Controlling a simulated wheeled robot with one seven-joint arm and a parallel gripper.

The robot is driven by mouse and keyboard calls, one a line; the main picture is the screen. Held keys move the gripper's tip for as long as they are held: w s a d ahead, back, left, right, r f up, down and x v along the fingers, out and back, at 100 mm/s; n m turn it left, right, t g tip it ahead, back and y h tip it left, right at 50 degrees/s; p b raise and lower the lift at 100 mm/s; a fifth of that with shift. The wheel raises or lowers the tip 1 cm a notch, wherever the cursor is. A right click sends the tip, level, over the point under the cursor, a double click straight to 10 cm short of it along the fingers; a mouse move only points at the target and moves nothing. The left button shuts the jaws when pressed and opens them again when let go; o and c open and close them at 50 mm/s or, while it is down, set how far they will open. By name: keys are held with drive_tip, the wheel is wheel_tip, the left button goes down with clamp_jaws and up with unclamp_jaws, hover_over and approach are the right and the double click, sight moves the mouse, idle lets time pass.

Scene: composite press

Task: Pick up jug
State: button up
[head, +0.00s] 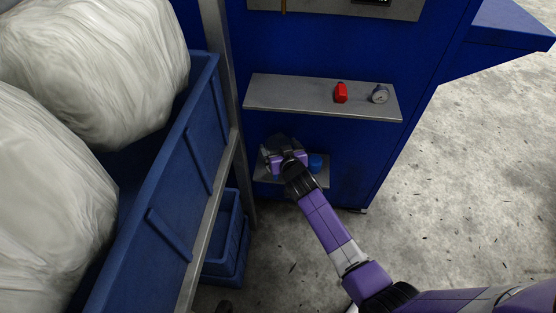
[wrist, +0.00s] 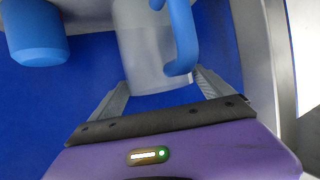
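The jug (wrist: 146,60) is a clear, translucent vessel with a blue handle (wrist: 184,40). In the wrist view it is at the top middle, partly cut off by the picture edge. My gripper (wrist: 162,78) is open, with one finger at each side of the jug's near end. I cannot tell whether either fingertip touches it. In the head view my gripper (head: 280,146) is at the low shelf of the blue machine, and my arm and gripper mostly hide the jug there.
A blue cylindrical object (wrist: 36,34) stands beside the jug; it shows in the head view too (head: 316,162). The low shelf (head: 322,178) is small. Above it, a grey shelf (head: 300,94) holds a red item (head: 341,92) and a gauge (head: 380,94). A blue bin (head: 150,240) with white bags is left.

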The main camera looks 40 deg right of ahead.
drive_tip(key=c, duration=1.7)
